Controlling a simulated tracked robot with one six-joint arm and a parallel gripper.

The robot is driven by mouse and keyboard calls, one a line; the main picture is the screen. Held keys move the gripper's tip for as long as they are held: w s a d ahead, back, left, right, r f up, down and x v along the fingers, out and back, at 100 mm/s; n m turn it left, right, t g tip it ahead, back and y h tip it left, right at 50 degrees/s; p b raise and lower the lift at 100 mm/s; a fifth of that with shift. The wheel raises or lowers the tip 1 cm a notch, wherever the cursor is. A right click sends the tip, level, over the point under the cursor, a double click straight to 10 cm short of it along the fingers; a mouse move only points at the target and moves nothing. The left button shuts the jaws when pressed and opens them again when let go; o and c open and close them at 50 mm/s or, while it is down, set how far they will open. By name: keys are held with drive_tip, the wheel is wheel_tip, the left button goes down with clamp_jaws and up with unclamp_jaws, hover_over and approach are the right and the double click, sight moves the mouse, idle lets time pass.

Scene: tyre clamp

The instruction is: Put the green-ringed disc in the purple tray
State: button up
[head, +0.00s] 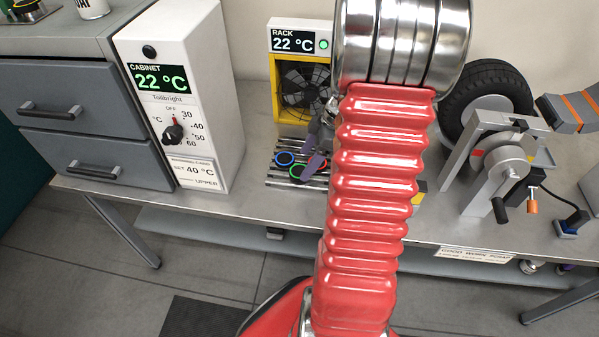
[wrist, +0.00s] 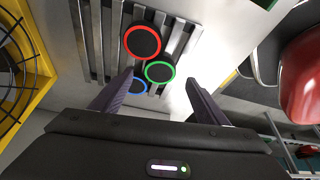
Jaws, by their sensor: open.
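The green-ringed disc (wrist: 159,71) is dark-faced and lies on a slatted metal rack (wrist: 97,35). In the wrist view it sits between the open fingertips of my gripper (wrist: 160,77), which is empty. I cannot tell the height of the fingers above it. In the head view the green-ringed disc (head: 297,171) shows just left of my gripper (head: 314,160). My arm hides much of the bench in the head view.
A red-ringed disc (wrist: 143,41) and a blue-ringed disc (wrist: 137,86) lie close beside the green one. A yellow-framed fan (head: 300,88) stands behind the rack. A white cabinet (head: 195,95) is left; a tyre (head: 487,88) and clamp (head: 495,155) are right.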

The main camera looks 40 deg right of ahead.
sight(300, 171)
drive_tip(key=shift+x, duration=1.8)
drive_tip(key=shift+c, duration=0.6)
drive_tip(key=c, duration=1.1)
drive_tip(key=shift+r, duration=0.1)
wheel_tip(300, 171, up, 10)
